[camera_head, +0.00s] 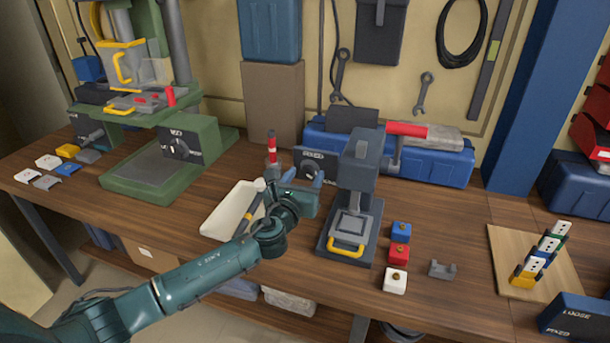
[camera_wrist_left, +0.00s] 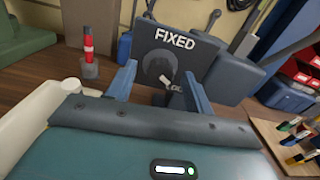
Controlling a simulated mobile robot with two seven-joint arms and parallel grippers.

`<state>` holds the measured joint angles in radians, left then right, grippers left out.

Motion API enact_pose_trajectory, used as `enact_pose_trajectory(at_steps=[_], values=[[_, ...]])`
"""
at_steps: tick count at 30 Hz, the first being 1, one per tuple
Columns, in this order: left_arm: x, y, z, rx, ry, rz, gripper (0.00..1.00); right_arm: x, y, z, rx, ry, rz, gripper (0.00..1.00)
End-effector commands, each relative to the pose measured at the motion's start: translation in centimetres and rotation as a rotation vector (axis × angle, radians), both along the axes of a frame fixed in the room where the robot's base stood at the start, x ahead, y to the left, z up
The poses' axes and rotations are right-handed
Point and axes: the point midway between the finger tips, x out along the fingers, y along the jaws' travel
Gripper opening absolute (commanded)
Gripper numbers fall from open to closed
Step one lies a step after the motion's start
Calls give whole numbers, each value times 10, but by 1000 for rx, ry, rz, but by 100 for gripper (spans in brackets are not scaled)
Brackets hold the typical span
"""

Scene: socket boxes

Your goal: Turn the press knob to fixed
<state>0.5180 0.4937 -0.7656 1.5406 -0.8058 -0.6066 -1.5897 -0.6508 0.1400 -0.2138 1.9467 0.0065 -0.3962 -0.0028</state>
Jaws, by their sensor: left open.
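The press (camera_head: 357,190) is a dark grey machine with a yellow front handle, standing at the middle of the bench. Beside it is a dark panel (camera_head: 328,160) lettered FIXED, which also shows in the left wrist view (camera_wrist_left: 200,58). A round dark knob (camera_wrist_left: 158,68) sits on the panel below the lettering, with a pale pointer aimed to the lower right. My left gripper (camera_head: 305,179) is open in front of the panel. Its blue fingers (camera_wrist_left: 159,88) stand on either side of the knob in the wrist view; I cannot tell whether they touch it. My right gripper is not in view.
A white tray (camera_head: 224,216) lies under my left arm. A red-and-white post (camera_head: 271,147) stands behind the gripper. Blue, red and white blocks (camera_head: 399,252) lie right of the press. A green machine (camera_head: 160,170) stands at left. A LOOSE/FIXED box (camera_head: 580,318) sits lower right.

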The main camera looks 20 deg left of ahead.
Motion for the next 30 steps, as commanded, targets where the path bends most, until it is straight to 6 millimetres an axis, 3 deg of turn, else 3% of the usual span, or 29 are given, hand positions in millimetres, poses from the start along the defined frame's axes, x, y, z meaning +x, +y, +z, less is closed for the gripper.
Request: enact_pose_trajectory(at_steps=[12, 28, 30], values=[[6, 0, 0, 0, 0, 0, 51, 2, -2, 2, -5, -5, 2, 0], [6, 0, 0, 0, 1, 0, 8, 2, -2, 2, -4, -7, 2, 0], [6, 0, 0, -1, 1, 0, 8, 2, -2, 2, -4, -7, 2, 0]])
